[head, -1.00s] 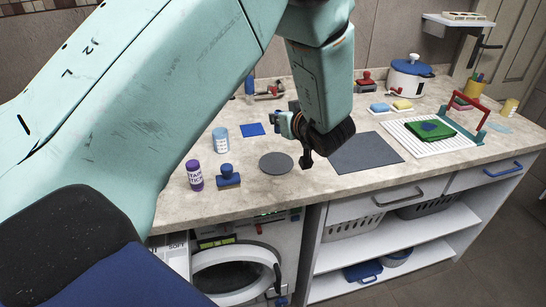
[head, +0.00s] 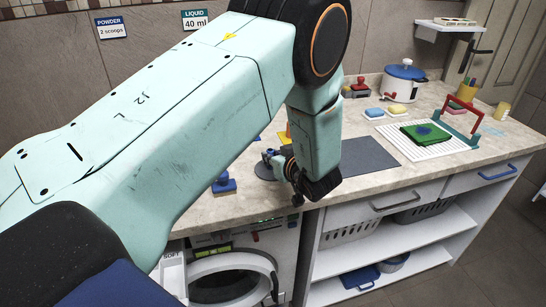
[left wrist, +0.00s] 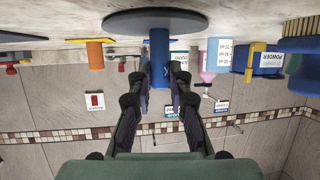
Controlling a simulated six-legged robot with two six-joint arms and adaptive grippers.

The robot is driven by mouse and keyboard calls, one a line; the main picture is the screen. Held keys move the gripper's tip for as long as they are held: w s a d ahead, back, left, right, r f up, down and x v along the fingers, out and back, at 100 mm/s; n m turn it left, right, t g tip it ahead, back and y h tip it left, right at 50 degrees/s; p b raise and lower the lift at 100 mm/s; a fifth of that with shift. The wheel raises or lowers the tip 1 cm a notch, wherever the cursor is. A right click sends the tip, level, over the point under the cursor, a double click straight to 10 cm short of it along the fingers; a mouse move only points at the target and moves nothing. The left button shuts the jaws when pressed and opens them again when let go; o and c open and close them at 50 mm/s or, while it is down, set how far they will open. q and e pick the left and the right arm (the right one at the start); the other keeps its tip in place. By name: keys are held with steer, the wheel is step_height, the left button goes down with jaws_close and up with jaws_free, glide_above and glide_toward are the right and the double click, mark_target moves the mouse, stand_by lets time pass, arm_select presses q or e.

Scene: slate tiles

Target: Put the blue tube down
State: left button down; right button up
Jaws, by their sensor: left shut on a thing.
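My left gripper (head: 279,163) is over the dark round mat (head: 263,172) near the counter's front edge. In the left wrist view, where the counter shows at the top, the left gripper (left wrist: 160,85) is shut on the blue tube (left wrist: 160,58). The tube is in line with the fingers, and its far end meets the dark round mat (left wrist: 155,20) or is very close to it; I cannot tell if it touches. In the head view the gripper and arm largely hide the tube. My right gripper is not in view.
Farther right are sponges (head: 374,112), a white pot (head: 402,84) and a rack with a green cloth (head: 425,134). A washer (head: 232,280) is below.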

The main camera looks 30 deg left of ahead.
arm_select(q)
steer(key=shift+w, duration=0.15)
steer(key=c, duration=1.7)
jaws_free()
steer(key=shift+d, duration=0.2)
steer(key=o, duration=0.4)
steer(key=shift+s+d+r, duration=0.2)
steer(key=shift+d+r, duration=0.1)
steer(key=shift+d, duration=0.1)
steer(key=shift+c, duration=0.2)
steer(key=shift+o, duration=0.4)
steer(key=shift+a, duration=0.1)
steer(key=shift+w+a+f, duration=0.15)
steer(key=shift+a+f, duration=0.1)
steer(key=shift+a, duration=0.15)
steer(key=shift+d+r, duration=0.1)
steer(key=shift+d, duration=0.15)
steer(key=p+v, duration=1.2)
steer(key=p, duration=0.3)
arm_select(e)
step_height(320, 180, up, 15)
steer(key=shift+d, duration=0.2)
